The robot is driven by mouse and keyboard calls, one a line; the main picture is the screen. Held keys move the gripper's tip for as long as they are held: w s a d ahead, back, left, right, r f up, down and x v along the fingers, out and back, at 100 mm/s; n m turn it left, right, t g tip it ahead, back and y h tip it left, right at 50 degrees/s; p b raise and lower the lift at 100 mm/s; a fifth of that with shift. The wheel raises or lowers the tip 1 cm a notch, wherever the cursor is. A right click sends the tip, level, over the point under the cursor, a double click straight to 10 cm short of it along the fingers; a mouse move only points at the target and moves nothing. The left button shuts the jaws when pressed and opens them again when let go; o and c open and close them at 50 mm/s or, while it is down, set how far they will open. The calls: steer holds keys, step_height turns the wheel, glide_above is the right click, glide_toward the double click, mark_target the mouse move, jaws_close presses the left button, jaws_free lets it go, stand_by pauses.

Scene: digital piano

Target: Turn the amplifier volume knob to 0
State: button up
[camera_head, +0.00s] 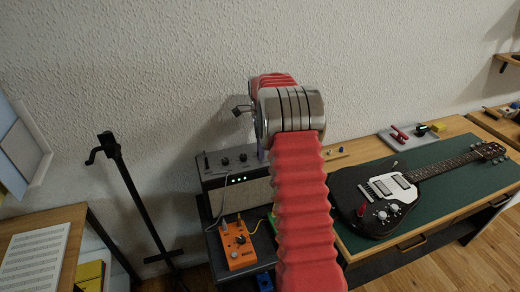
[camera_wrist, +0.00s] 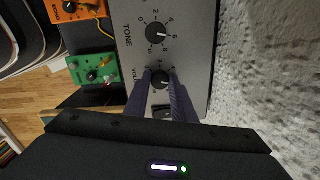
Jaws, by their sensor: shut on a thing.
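The amplifier (camera_head: 236,190) stands against the wall, left of my arm in the head view. Its pale control panel (camera_wrist: 199,62) fills the middle of the wrist view. The volume knob (camera_wrist: 160,77) is black, with its label partly covered. My gripper (camera_wrist: 160,80) has its two purple fingers closed on either side of this knob. The fingers hide parts of its scale, and I cannot read its setting. The tone knob (camera_wrist: 157,34) is beside it, with a printed scale around it. In the head view my arm hides the gripper and the volume knob.
An orange pedal (camera_head: 239,246) and a green pedal (camera_wrist: 93,70) with cables lie in front of the amplifier. The textured wall is close behind it. A dark guitar (camera_head: 376,208) lies on the green mat (camera_head: 443,192) to the right. A black stand (camera_head: 136,195) is at left.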

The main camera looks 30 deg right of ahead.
steer(key=shift+w, duration=0.1)
steer(key=n, duration=0.3)
steer(key=shift+n, duration=0.4)
steer(key=n, duration=0.4)
steer(key=shift+d, duration=0.1)
steer(key=n, duration=0.4)
steer(key=shift+r, duration=0.1)
steer(key=n, duration=0.3)
steer(key=shift+n, duration=0.3)
steer(key=n, duration=0.3)
steer(key=shift+n, duration=0.3)
steer(key=n, duration=0.3)
steer(key=shift+w+n, duration=0.1)
steer(key=shift+n, duration=0.3)
steer(key=n, duration=0.7)
